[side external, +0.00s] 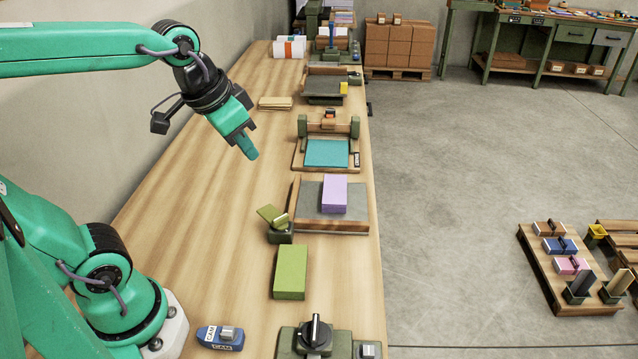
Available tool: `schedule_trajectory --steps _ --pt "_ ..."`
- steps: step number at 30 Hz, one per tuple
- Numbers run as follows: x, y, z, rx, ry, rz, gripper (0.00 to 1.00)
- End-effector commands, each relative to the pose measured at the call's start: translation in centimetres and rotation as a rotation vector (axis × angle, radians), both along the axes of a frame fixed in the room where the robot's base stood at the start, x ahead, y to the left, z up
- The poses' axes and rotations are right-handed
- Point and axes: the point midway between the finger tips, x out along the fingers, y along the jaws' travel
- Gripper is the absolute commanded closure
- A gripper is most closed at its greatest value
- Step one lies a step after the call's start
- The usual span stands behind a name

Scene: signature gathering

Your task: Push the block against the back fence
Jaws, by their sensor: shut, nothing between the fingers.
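A lilac block (334,194) rests on a grey plate (308,197) with wooden strips along its edges. A raised wooden strip (295,200) runs along the plate's left side, and another (330,226) runs along its near side. I cannot tell which strip is the back fence. The block stands apart from the left strip, with bare grey plate between them. My gripper (249,151) is shut and empty. It hangs above the table, up and left of the plate, apart from the block.
A green block (291,271) lies nearer on the wooden table (190,230). A small dark green holder (279,233) stands between it and the plate. A wooden-framed station with a teal pad (326,153) lies beyond the plate. The table's left side is mostly clear.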

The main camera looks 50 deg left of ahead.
Motion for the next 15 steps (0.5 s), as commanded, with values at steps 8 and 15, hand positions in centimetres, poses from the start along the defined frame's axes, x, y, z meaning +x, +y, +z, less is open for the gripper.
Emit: schedule_trajectory --steps 8,15 --pt "5.7 -0.1 1.1 0.040 0.072 -0.099 1.00" --pt "10.7 -0.1 0.9 0.070 0.129 -0.187 1.00"
